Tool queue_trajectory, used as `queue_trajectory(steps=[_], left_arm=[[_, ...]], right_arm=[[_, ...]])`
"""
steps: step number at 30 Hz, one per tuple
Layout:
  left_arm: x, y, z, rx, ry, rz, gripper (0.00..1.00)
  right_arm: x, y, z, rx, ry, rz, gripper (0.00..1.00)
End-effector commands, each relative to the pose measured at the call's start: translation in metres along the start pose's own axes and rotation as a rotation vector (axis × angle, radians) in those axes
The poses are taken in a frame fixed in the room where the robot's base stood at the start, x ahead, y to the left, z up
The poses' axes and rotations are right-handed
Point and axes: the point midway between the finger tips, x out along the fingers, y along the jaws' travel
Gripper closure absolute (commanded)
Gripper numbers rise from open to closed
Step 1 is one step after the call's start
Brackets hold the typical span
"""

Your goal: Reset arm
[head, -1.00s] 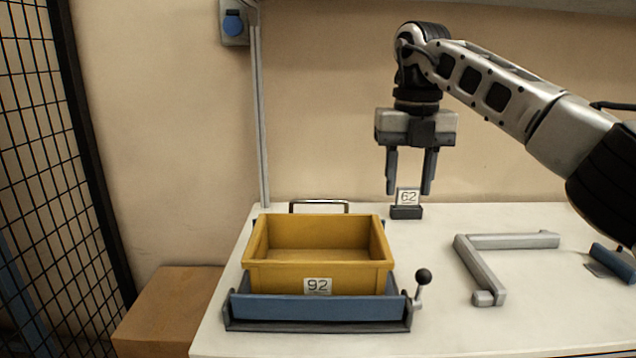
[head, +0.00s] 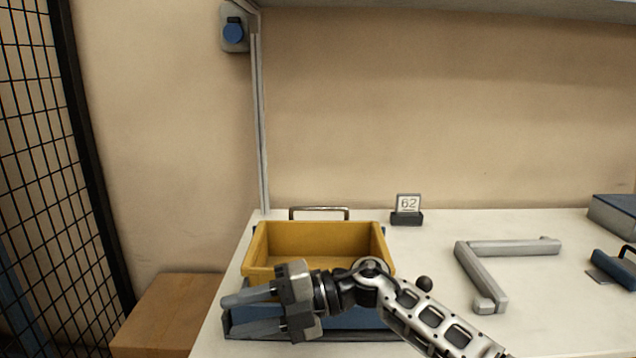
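My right gripper (head: 248,313) is in front of the yellow bin, low in the head view, with its fingers pointing left. The two fingers are apart and nothing shows between them, so it is open and empty. My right arm comes in from the bottom right. The yellow bin (head: 320,236) looks empty inside and sits in a blue holder (head: 350,318) at the table's left end. The gripper hides the bin's front and much of the holder. My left gripper is not in view.
The white table (head: 405,255) has free room right of the bin. A "62" sign (head: 408,204) stands behind, and a grey L-shaped bar (head: 482,275) lies on the right. Blue items (head: 612,268) are at the right edge. A brown box (head: 170,312) stands left of the table.

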Motion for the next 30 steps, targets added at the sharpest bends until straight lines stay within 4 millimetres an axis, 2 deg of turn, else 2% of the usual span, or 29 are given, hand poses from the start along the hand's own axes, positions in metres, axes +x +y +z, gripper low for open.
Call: queue_trajectory(steps=[1, 3, 5, 7, 11, 13, 15, 18, 21, 27, 30], left_arm=[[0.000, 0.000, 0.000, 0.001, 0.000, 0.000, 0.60], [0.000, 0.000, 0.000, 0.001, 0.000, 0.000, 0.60], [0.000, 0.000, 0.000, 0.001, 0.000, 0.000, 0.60], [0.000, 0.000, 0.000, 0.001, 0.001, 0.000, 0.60], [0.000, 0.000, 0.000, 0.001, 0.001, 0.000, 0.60], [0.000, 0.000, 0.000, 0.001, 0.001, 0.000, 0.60], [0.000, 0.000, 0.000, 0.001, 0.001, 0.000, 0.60], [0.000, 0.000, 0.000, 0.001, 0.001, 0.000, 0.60], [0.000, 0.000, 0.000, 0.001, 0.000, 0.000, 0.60], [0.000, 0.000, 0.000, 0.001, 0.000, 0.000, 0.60], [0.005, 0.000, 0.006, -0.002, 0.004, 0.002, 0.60]], right_arm=[[0.007, -0.004, -0.007, 0.072, -0.045, 0.155, 0.60], [0.005, -0.005, -0.009, 0.174, -0.136, 0.347, 0.60], [-0.004, -0.011, -0.009, 0.275, -0.229, 0.496, 0.60], [-0.022, -0.026, -0.007, 0.409, -0.352, 0.649, 0.60], [-0.065, -0.079, -0.010, 0.693, -0.609, 0.868, 0.60], [-0.089, -0.119, -0.020, 0.861, -0.757, 0.948, 0.60], [-0.112, -0.164, -0.038, 1.033, -0.903, 0.999, 0.60], [-0.136, -0.218, -0.071, 1.244, -1.073, 1.027, 0.60], [-0.150, -0.260, -0.106, 1.415, -1.199, 1.022, 0.60], [-0.165, -0.317, -0.176, 1.692, -1.380, 0.969, 0.60], [-0.167, -0.341, -0.203, 1.794, -1.434, 0.941, 0.60]])
